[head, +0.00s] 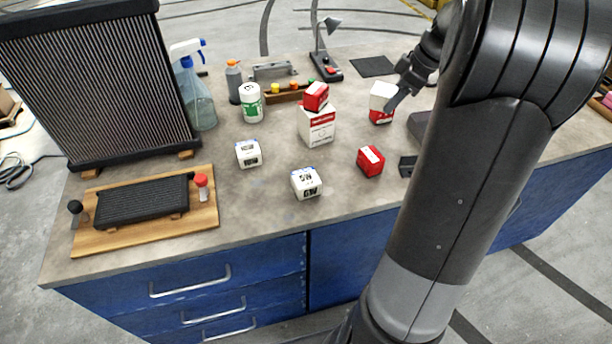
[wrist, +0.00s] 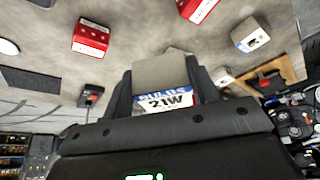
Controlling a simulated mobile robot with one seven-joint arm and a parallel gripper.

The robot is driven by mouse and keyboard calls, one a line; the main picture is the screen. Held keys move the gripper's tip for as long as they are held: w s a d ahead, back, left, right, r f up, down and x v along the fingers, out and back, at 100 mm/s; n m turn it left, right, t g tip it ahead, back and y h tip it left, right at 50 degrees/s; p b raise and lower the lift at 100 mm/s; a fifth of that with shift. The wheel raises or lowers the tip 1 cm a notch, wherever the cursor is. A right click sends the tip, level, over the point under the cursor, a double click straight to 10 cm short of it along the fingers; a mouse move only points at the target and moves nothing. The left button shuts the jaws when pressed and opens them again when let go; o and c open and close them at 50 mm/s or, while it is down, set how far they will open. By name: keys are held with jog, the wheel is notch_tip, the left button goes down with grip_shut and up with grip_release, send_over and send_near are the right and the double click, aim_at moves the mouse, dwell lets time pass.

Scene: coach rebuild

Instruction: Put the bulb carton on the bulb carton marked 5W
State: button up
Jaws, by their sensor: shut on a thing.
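My gripper (wrist: 165,92) is shut on a bulb carton (wrist: 168,102) whose label reads 21W under a blue band. In the head view my gripper (head: 396,96) is at the back right of the bench, and the white carton (head: 382,90) beside its finger appears to be the held one. A white carton (head: 306,184) at the front middle bears large dark print that looks like 5W upside down. It stands well to the left of and nearer than my gripper. Another white carton (head: 248,154) stands left of it, its marking too small to read surely.
A red carton (head: 370,161) stands right of the front white carton. A taller white box (head: 318,128) carries a red carton (head: 316,96). A white jar (head: 251,103), spray bottle (head: 197,100), lamp (head: 328,62) and wooden board (head: 150,236) are also on the bench.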

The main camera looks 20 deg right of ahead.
jog(key=s+a+n+g, duration=0.3)
jog(key=s+a+n, duration=0.5)
jog(key=s+a, duration=0.45)
jog(key=y, duration=0.1)
send_over(310, 177)
jog(key=d, duration=0.2)
notch_tip(310, 177, down, 6)
jog(key=shift+a+f, duration=0.1)
jog(key=shift+f, duration=0.15)
jog(key=shift+a+f, duration=0.1)
jog(key=shift+f, duration=1.95)
jog(key=shift+f, duration=0.15)
jog(key=o, duration=1)
